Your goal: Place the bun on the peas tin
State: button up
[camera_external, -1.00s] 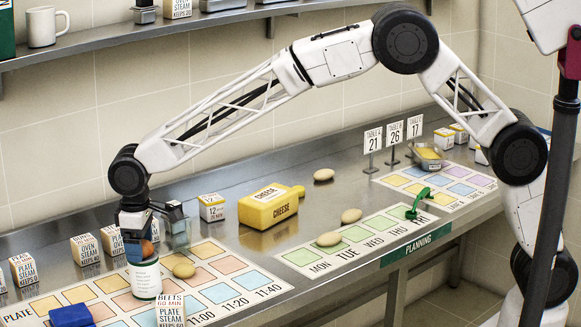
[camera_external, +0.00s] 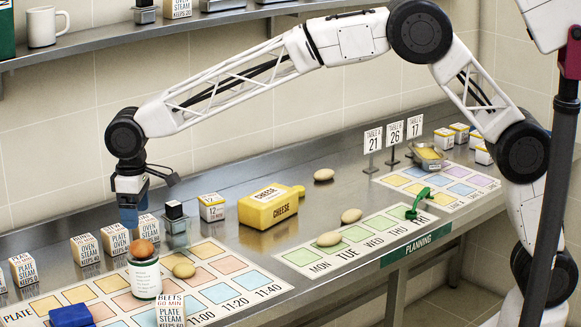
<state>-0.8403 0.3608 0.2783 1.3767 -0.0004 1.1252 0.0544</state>
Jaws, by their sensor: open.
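The peas tin (camera_external: 146,279), white with a green band and small unreadable print, stands upright on the coloured time chart at the left. A round orange-brown bun (camera_external: 143,249) rests on top of its lid. My gripper (camera_external: 150,200) is above and slightly behind the bun, apart from it, with its blue fingers spread and nothing between them.
A yellow cheese block (camera_external: 268,206) is farther right. A blue object (camera_external: 72,316) lies front left.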

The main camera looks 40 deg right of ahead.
aim_at(139, 241)
jog(key=shift+r, duration=2)
jog(key=shift+d, duration=0.1)
